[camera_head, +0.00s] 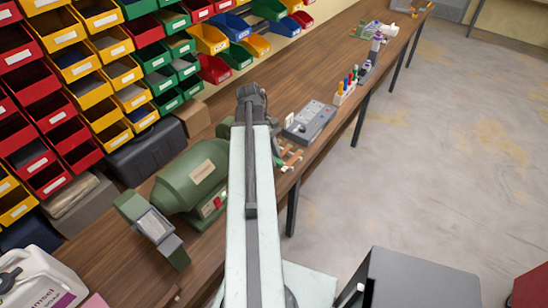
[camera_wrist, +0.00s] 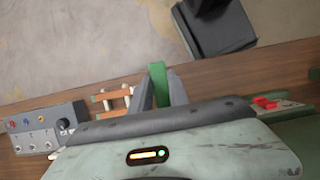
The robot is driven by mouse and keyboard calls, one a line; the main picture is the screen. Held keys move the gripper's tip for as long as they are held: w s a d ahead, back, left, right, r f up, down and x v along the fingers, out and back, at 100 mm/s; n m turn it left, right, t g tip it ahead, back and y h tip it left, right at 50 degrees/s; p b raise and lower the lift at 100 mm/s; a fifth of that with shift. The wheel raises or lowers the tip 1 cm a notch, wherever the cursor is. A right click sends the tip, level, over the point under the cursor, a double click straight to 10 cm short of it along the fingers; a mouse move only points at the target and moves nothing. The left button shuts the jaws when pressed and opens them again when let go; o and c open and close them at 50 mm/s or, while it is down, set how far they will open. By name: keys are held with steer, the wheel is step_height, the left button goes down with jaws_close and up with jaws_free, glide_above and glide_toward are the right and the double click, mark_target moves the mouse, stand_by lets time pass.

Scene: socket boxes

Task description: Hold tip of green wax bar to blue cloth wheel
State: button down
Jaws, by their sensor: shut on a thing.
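In the wrist view the green wax bar (camera_wrist: 159,84) stands between the grey fingers of my gripper (camera_wrist: 167,88), which are shut on it. Its upper end shows at the fingertips; its lower part is hidden by my wrist housing. A green bench machine (camera_head: 195,180) with a label and a red switch stands on the bench in the head view. Its edge and red switch (camera_wrist: 270,103) also show at the right of the wrist view. I cannot see the blue cloth wheel in either view. My arm hides my gripper and part of the machine's right side in the head view.
The wooden bench (camera_head: 330,60) runs along bins of several colours (camera_head: 75,60). A grey box with knobs (camera_head: 310,122) and small orange-brown pieces (camera_wrist: 115,98) lie beyond the machine. A dark grey cabinet (camera_head: 420,285) stands on the floor. The floor at right is mostly open.

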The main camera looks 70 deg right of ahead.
steer(key=shift+w+d, duration=0.1)
steer(key=shift+w, duration=0.2)
stand_by(1.2)
steer(key=shift+s, duration=0.1)
steer(key=shift+s+a, duration=1.15)
steer(key=shift+s, duration=3.1)
steer(key=shift+r+p, duration=2.7)
